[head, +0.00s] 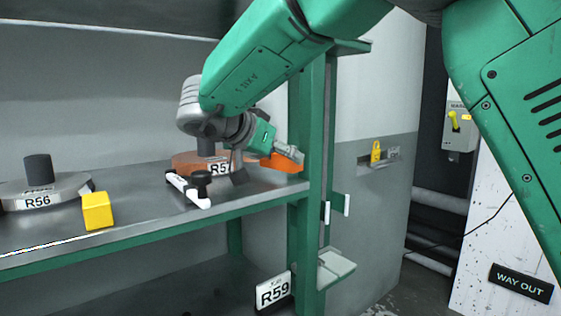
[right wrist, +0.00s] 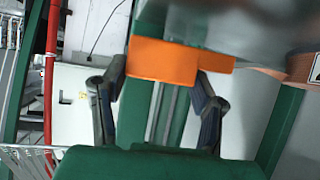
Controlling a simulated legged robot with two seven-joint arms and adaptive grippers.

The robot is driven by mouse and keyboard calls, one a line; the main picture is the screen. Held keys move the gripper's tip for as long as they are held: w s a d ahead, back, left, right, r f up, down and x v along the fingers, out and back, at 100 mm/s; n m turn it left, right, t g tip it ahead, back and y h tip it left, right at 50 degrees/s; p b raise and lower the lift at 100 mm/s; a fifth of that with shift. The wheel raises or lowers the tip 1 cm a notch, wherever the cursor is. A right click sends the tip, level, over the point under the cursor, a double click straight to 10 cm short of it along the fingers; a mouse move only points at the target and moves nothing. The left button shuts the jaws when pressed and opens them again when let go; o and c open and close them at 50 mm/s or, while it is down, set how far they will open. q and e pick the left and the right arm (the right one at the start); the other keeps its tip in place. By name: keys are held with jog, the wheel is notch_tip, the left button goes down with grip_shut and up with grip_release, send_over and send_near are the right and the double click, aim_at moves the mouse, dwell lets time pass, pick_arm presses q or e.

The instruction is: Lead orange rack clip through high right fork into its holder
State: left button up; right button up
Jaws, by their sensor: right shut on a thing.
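The orange rack clip (head: 283,163) is at the right end of the metal shelf, beside the green upright post. My right gripper (head: 291,153) reaches down to it from above and is shut on it. In the right wrist view the orange clip (right wrist: 163,61) lies across the two dark fingers (right wrist: 160,98). A white bracket with a black knob (head: 190,188) sits at the shelf's front edge, left of the gripper. White tabs (head: 347,205) stand out from the post below the shelf. I cannot tell which part is the high right fork or the holder. My left gripper is out of view.
Round weight-like discs labelled R56 (head: 62,190) and R5-something (head: 187,163) rest on the shelf (head: 130,215), with a yellow block (head: 97,211). The green post (head: 306,220) stands close right of the clip. An R59 plate (head: 272,291) is below.

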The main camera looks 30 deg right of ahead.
aim_at(273, 156)
jog(key=w, duration=0.1)
jog(key=w+d+f+p, duration=0.1)
jog(key=shift+w+d+f+p, duration=0.3)
jog(key=shift+w+p, duration=0.1)
jog(key=shift+w+f, duration=0.15)
jog(key=shift+w, duration=0.05)
jog(key=o, duration=0.9)
jog(key=shift+s+f, duration=0.1)
jog(key=shift+o, duration=1.3)
jog(key=shift+d, duration=0.1)
jog(key=shift+d+f, duration=0.15)
jog(key=shift+d, duration=0.1)
